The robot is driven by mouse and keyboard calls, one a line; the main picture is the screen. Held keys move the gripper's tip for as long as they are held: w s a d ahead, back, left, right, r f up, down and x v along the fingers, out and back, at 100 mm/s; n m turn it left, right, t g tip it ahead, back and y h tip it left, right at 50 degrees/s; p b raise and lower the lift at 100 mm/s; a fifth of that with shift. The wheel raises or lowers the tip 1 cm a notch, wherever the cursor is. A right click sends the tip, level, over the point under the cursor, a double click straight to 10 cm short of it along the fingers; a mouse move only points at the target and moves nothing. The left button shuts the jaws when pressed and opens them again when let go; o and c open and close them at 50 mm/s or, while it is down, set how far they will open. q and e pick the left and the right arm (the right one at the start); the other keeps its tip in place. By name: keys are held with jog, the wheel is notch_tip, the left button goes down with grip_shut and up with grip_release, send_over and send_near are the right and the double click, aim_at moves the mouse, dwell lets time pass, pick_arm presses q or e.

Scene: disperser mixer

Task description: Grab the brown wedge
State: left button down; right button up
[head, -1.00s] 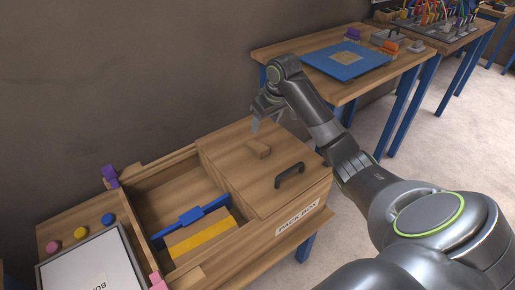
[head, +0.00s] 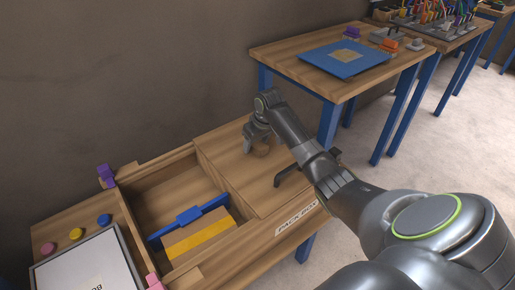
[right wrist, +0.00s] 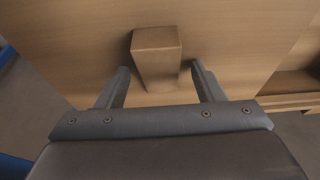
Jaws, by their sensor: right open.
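The brown wedge (right wrist: 156,55) lies on the wooden lid (head: 235,165) of the pack box. In the right wrist view it sits just beyond and between the two finger tips of my right gripper (right wrist: 160,85), which is open with nothing in it. In the head view my right gripper (head: 256,145) is low over the lid at the wedge (head: 262,150), which is partly hidden by it. Whether the fingers touch the lid I cannot tell. My left gripper is not in view.
The lid has a black handle (head: 290,175), partly behind my arm. Left of the lid is an open compartment with a blue part (head: 188,216) and a brown block with a yellow stripe (head: 203,240). A table with a blue mat (head: 343,60) stands behind.

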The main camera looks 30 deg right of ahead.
jog(key=c, duration=1.1)
jog(key=shift+r, duration=0.15)
